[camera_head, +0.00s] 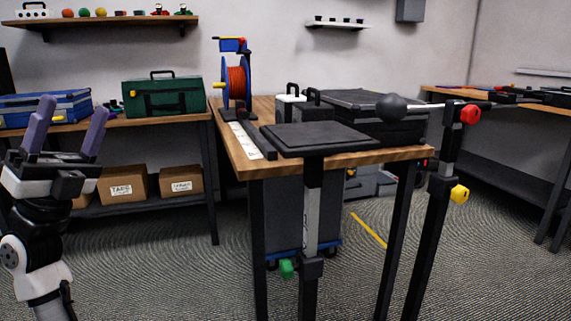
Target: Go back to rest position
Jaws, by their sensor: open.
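My gripper (69,124) is at the far left of the view, pointing up, with two purple fingers spread apart. Nothing is between the fingers. The gripper stands clear of the wooden table (246,166) in the middle. On that table is a spool of orange-red cable (237,83) on a blue and red stand. My wrist and forearm reach down to the lower left corner. The gripper covers part of the bench behind it.
A flat black plate (318,138) on a post stands at the table's front. A post with a black ball (392,108) and red knob stands right of it. A green case (163,97) and blue case (50,108) sit on the left bench. Patterned floor (180,280) is open between my arm and the table.

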